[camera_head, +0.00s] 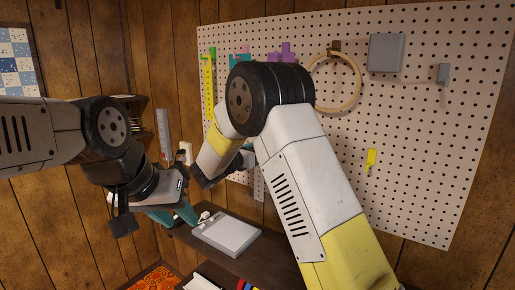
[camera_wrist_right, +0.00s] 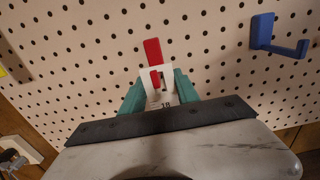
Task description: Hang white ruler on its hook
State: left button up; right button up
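In the right wrist view, the end of the white ruler (camera_wrist_right: 156,101) is between the teal fingers of my right gripper (camera_wrist_right: 158,92), which are shut on it. The number 18 shows near the fingers. A red hook (camera_wrist_right: 152,50) on the pegboard stands right at the ruler's holed end, and red shows at the opening. I cannot tell whether the hook passes fully through. In the head view, my right forearm hides most of this spot. My left gripper (camera_head: 173,215) has its teal fingers apart and empty, low on the left.
The pegboard (camera_head: 420,130) holds a yellow ruler (camera_head: 208,85), an embroidery hoop (camera_head: 357,85), a grey box (camera_head: 386,53) and a yellow hook (camera_head: 371,158). A blue hook (camera_wrist_right: 278,38) juts out right of the red one.

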jog(key=o, duration=0.5)
jog(key=v, duration=0.8)
dwell(0.5)
